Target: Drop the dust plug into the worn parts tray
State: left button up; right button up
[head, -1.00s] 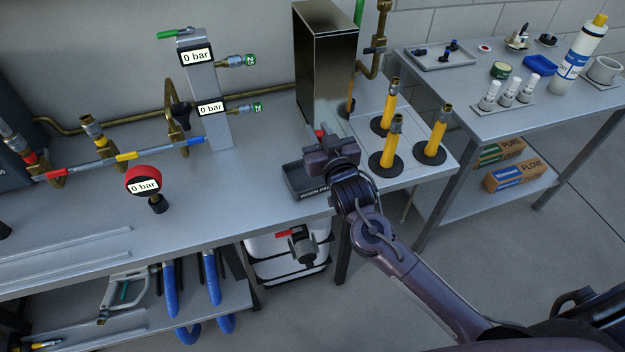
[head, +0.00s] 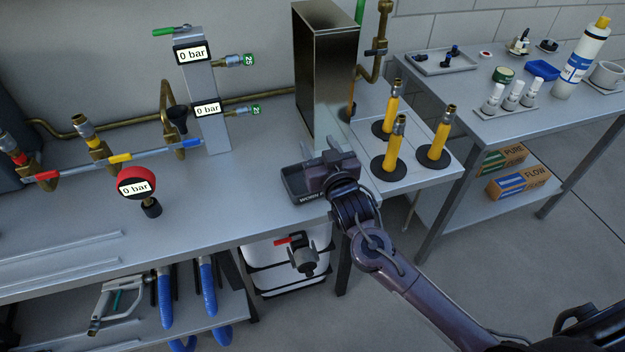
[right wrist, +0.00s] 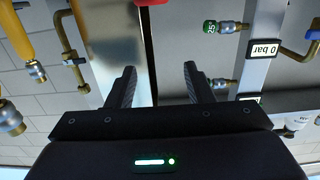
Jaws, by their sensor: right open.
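The worn parts tray (head: 292,186) is a small dark open tray at the front edge of the bench in the head view. My right gripper (head: 324,160) is over its right part and hides some of it. In the right wrist view the two fingers (right wrist: 158,86) are apart with nothing between them. A small red piece (right wrist: 150,2), possibly the dust plug, is cut off by the top edge of that view, beyond the fingertips. I cannot tell whether it lies in the tray. No dust plug shows clearly in the head view. My left gripper is not in view.
Several yellow-bodied tubes (head: 396,146) stand upright on a pale plate right of the tray. A tall steel box (head: 325,75) stands behind it. A red gauge (head: 136,183) and a grey manifold (head: 210,125) stand to the left. The bench between gauge and tray is clear.

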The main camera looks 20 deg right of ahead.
jog(key=s+b, duration=0.1)
jog(key=s, duration=0.6)
jog(key=shift+s+r+b, duration=0.2)
jog(key=shift+s+b, duration=0.15)
jog(key=shift+s, duration=0.05)
jog(key=shift+d, duration=0.1)
